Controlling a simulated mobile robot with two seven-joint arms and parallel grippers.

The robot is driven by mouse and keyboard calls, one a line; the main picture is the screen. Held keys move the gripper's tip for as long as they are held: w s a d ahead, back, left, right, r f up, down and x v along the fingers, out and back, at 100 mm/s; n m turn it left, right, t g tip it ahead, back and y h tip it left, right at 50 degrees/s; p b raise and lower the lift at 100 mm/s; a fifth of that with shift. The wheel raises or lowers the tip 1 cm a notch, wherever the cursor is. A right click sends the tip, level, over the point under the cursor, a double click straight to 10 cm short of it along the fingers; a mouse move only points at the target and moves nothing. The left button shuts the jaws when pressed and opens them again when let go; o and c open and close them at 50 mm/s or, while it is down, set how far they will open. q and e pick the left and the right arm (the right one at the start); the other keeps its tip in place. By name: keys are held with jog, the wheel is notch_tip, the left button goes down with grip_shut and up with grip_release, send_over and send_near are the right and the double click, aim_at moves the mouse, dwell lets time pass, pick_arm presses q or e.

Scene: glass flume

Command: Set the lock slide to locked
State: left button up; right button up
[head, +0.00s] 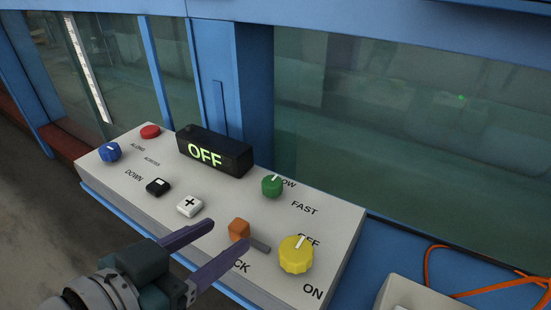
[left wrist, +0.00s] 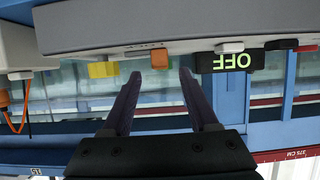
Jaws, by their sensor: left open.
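The lock slide, an orange block (head: 239,229), sits at the left end of a short grey slot (head: 260,246) on the sloping control panel (head: 340,215). A label ending in "CK" in front of it is partly hidden by my gripper. My left gripper (head: 228,233) is open, its two dark purple fingers reaching toward the orange block from the front. In the left wrist view, which is upside down, the orange block (left wrist: 159,58) appears between the two fingertips (left wrist: 160,74). My right gripper is not in view.
A yellow knob (head: 296,256) stands close right of the slot.

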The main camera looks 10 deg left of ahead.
aim_at(235, 228)
pick_arm(q)
jog(key=b+x, duration=0.1)
jog(key=x, duration=0.4)
jog(key=shift+w, duration=0.1)
grip_shut()
dwell(0.3)
